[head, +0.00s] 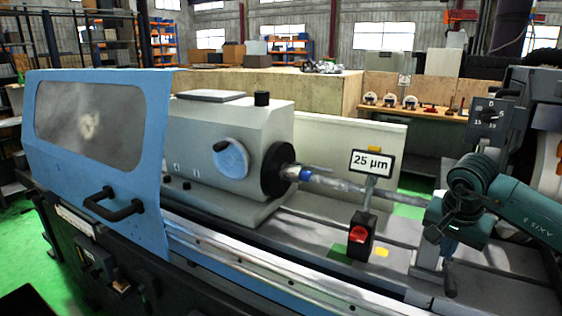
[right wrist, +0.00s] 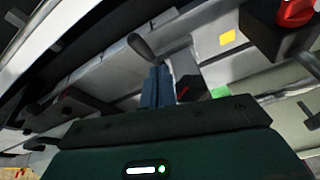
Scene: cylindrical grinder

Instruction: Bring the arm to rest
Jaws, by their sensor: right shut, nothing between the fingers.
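My right arm (head: 510,205) comes in from the right in the head view, dark green, over the right end of the cylindrical grinder. My right gripper (head: 449,246) points down above the machine bed, near a grey bracket with a dark lever. In the right wrist view its blue fingers (right wrist: 157,86) are together with nothing between them. I cannot tell whether they touch the machine below. My left gripper is out of view.
A black stand with a red knob (head: 358,234) and a "25 µm" sign (head: 371,163) stands left of the gripper. A long workpiece (head: 350,185) runs from the grey headstock (head: 215,140). The blue guard (head: 95,150) is at left. A control panel (head: 490,118) is behind the arm.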

